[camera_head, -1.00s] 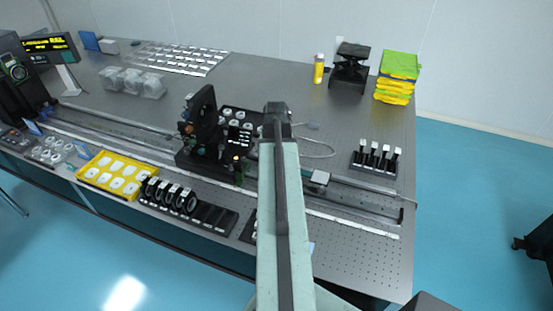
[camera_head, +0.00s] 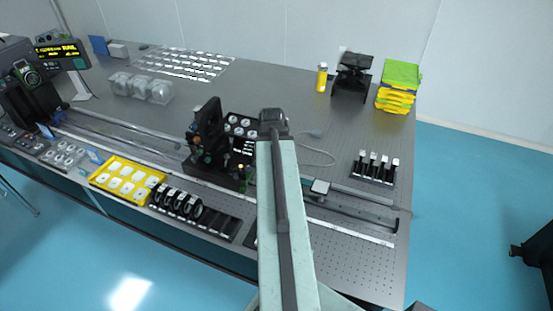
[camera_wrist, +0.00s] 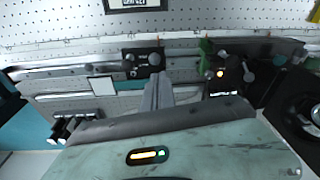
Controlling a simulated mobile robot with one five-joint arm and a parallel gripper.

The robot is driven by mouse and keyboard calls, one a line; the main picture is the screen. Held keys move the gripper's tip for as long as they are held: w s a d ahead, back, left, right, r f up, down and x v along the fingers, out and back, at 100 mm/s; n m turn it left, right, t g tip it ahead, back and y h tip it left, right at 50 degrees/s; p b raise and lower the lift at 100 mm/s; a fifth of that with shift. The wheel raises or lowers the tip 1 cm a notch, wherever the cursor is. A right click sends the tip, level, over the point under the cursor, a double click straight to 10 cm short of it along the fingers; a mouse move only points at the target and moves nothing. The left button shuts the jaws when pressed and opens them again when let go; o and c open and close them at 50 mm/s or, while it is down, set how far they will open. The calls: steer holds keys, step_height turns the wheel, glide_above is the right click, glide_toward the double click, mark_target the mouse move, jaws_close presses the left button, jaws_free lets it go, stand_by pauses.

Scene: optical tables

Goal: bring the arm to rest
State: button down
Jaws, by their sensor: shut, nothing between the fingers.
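My arm, pale green with a dark strip, reaches up from the bottom middle of the head view over the optical table (camera_head: 290,85). My gripper does not show clearly there, as it lies beyond or under the arm's end. In the wrist view my gripper (camera_wrist: 157,88) shows as two grey fingers close together, with nothing held. The fingers point toward the rail (camera_wrist: 185,62) and the perforated table top. A black optics assembly (camera_head: 207,135) stands on the rail just left of the arm's end in the head view.
A yellow tray (camera_head: 152,187) and black ring mounts (camera_head: 177,202) sit along the front edge. Black posts (camera_head: 375,167) stand to the right. A yellow bottle (camera_head: 321,77), black stand (camera_head: 352,75) and stacked bins (camera_head: 398,85) are at the back.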

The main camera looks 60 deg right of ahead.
steer(key=shift+a, duration=0.1)
stand_by(0.3)
steer(key=w+a+f+n+b, duration=0.2)
steer(key=w+a+n, duration=0.1)
steer(key=w+a, duration=0.65)
steer(key=w+a+f+n+b, duration=0.3)
steer(key=w+a, duration=0.4)
steer(key=a, duration=0.6)
steer(key=a+f+n+g+y+b, duration=0.1)
steer(key=a+n, duration=0.6)
steer(key=a, duration=1.4)
steer(key=shift+a+f+y+b, duration=0.3)
steer(key=shift+a+f+b, duration=0.1)
steer(key=shift+f+b, duration=0.25)
steer(key=shift+d, duration=0.1)
